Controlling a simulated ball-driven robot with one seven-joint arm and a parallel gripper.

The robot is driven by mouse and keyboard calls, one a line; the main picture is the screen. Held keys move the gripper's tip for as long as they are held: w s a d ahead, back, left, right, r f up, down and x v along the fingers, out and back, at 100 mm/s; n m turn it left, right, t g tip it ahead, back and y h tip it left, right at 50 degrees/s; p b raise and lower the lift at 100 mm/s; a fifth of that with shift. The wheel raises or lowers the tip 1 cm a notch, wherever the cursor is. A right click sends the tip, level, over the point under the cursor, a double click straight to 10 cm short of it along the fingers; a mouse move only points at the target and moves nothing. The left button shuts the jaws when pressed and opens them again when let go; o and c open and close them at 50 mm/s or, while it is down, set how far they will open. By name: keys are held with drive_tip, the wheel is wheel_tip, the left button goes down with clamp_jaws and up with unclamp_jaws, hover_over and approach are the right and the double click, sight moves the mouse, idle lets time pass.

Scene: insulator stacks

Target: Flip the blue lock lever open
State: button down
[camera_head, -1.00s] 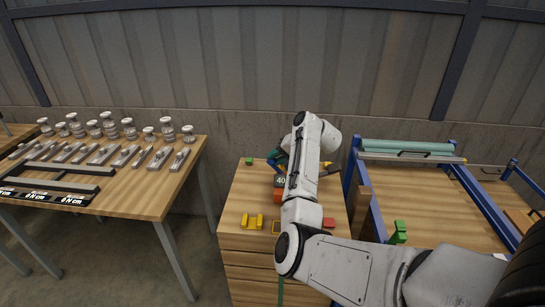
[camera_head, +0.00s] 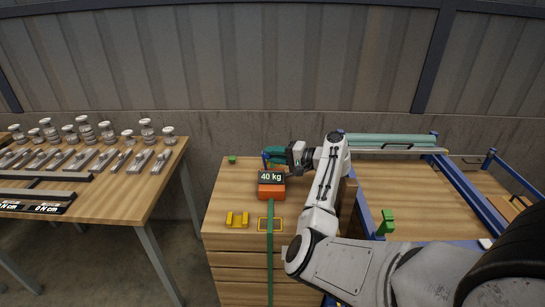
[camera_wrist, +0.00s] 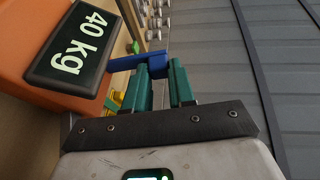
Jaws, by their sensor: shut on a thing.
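The blue lock lever (camera_wrist: 126,63) shows in the wrist view beside the orange unit, its end between my green fingers. My gripper (camera_wrist: 160,72) is shut on it. In the head view my gripper (camera_head: 277,155) is at the back of the wooden cabinet top, just behind the orange unit (camera_head: 271,190) with the "40 kg" display (camera_head: 271,177). A small blue part of the lever (camera_head: 265,160) shows left of the fingers there. The lever's pivot and its exact angle are hard to make out.
A yellow bracket (camera_head: 237,220) and a yellow frame crossed by a green strap (camera_head: 270,250) lie in front of the unit. A small green block (camera_head: 232,159) sits at the back left. A blue-framed bench (camera_head: 400,190) stands right; an insulator table (camera_head: 110,200) stands left.

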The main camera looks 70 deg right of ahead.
drive_tip(key=shift+s, duration=0.1)
idle(0.3)
drive_tip(key=c, duration=0.9)
unclamp_jaws()
drive_tip(key=shift+c, duration=0.2)
drive_tip(key=shift+r, duration=0.45)
drive_tip(key=s+a+r+b, duration=0.1)
drive_tip(key=s+a+r, duration=0.7)
drive_tip(key=s+r, duration=0.3)
drive_tip(key=shift+s+r, duration=0.25)
drive_tip(key=shift+r, duration=0.25)
drive_tip(key=shift+d, duration=0.1)
